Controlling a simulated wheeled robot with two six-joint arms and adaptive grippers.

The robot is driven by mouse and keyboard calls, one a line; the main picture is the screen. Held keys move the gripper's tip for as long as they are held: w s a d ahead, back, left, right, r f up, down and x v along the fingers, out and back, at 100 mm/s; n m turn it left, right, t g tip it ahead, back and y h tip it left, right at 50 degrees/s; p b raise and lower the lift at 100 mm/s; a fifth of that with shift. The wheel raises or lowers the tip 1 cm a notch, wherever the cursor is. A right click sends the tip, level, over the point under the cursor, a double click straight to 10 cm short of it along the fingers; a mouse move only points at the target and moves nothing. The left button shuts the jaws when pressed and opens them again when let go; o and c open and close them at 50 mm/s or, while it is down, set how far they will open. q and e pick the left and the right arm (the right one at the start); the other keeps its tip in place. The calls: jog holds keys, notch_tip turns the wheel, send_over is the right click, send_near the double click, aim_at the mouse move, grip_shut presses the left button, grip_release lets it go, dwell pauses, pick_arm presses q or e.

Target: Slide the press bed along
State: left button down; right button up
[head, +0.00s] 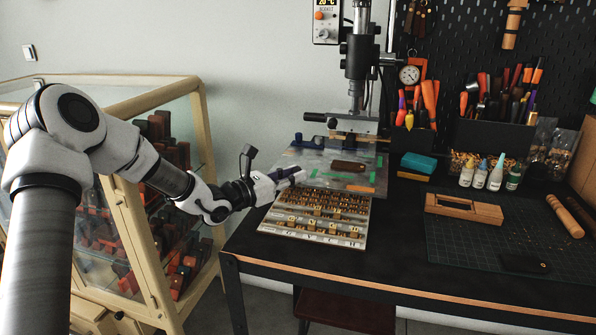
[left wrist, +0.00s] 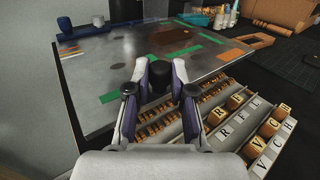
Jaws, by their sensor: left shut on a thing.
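The press bed (head: 318,160) is a grey metal plate under the press column, with green tape strips and a dark brown leather piece (head: 349,166) on it. The bed also fills the middle of the left wrist view (left wrist: 110,68). My left gripper (head: 287,176) is at the bed's near left edge. In the left wrist view its two fingers stand on either side of a black knob (left wrist: 162,72) at the bed's near edge and are shut on it. The knob is mostly hidden in the head view. My right gripper is not in view.
A tray of letter stamps (head: 312,239) lies directly in front of the bed, below my left gripper. The press column (head: 361,60) stands behind. A glass cabinet (head: 203,130) is at the left. A wooden frame (head: 463,208) and small bottles (head: 480,178) are at the right.

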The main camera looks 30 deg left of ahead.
pick_arm(q)
jog(key=shift+w+a+r+b, duration=0.1)
jog(key=shift+w+a+b, duration=0.15)
jog(key=shift+w, duration=0.5)
jog(key=shift+w+a+f+b, duration=0.15)
jog(key=shift+w+b, duration=0.25)
jog(key=shift+w, duration=0.35)
jog(key=shift+w+a+r+b, duration=0.2)
jog(key=shift+w+b, duration=0.1)
jog(key=shift+w, duration=0.45)
jog(key=c, duration=0.9)
grip_release()
jog(key=shift+s+a, duration=0.1)
jog(key=shift+s, duration=0.05)
jog(key=v, duration=1.1)
jog(key=shift+s+a, duration=0.1)
jog(key=shift+s, duration=0.35)
